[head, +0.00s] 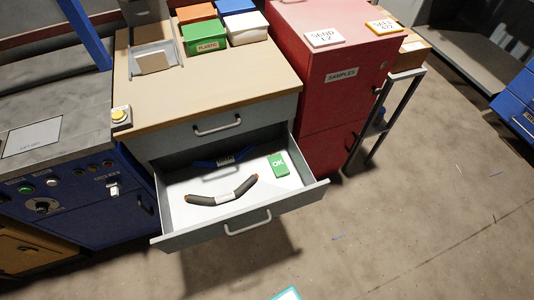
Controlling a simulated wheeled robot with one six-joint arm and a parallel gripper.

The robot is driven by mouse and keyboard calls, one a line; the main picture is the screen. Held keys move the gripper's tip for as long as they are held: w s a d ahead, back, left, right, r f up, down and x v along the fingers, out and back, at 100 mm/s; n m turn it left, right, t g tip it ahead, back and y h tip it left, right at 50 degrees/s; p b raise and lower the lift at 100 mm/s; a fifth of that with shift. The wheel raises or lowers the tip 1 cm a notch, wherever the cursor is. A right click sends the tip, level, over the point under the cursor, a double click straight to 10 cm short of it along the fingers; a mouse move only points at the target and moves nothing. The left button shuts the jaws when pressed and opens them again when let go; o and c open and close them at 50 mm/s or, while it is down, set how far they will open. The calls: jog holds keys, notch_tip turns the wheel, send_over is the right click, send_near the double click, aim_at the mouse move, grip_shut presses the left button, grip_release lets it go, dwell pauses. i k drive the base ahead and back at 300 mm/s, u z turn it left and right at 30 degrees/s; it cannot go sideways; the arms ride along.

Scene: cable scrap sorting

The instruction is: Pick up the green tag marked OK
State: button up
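The green tag marked OK (278,165) lies flat in the open lower drawer (276,210), toward the right side of its white floor. A dark bent piece of cable (208,200) with a white label and orange ends lies to its left, nearer the drawer front. A blue cable piece (204,164) with a label lies farther back, partly in the shade of the drawer above. The tag is apart from both cables. My gripper is not in view.
The shut upper drawer (180,135) overhangs the back of the open one. A red cabinet (318,95) marked SAMPLES stands close on the right. A blue machine (95,195) stands on the left. The floor (400,220) at front right is mostly clear.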

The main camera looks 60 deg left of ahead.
aim_at(278, 165)
jog(key=u, duration=1)
jog(key=i, duration=1.05)
jog(key=u, duration=0.9)
